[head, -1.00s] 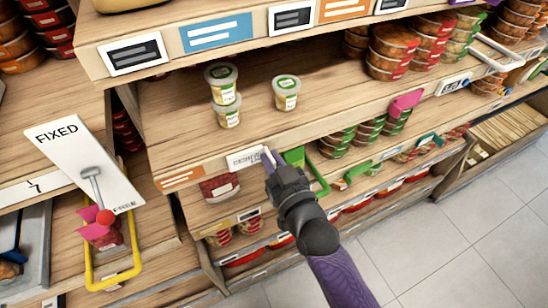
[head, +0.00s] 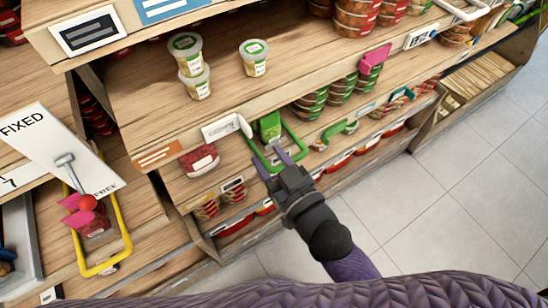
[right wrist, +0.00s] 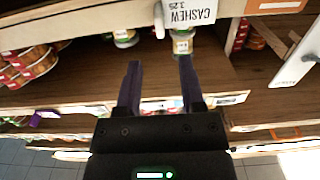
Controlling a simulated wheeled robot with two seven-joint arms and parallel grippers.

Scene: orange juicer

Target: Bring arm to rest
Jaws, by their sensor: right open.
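My right gripper (head: 272,160) is open, with nothing between its fingers. It is in front of the wooden shelf, low and right of a white price label (head: 222,127). In the right wrist view its two purple fingers (right wrist: 160,66) stand apart, pointing toward the shelf. The label there reads CASHEW (right wrist: 188,10). A purple sleeve-like part of my own body spans the bottom of the head view. My left gripper is not in view.
Small green-lidded tubs (head: 253,57) stand on the wooden shelf (head: 300,70). A green frame (head: 290,142) is close by the right fingertips. A white FIXED sign (head: 50,150) and yellow frame (head: 122,245) are at left. Tiled floor (head: 440,205) is free at right.

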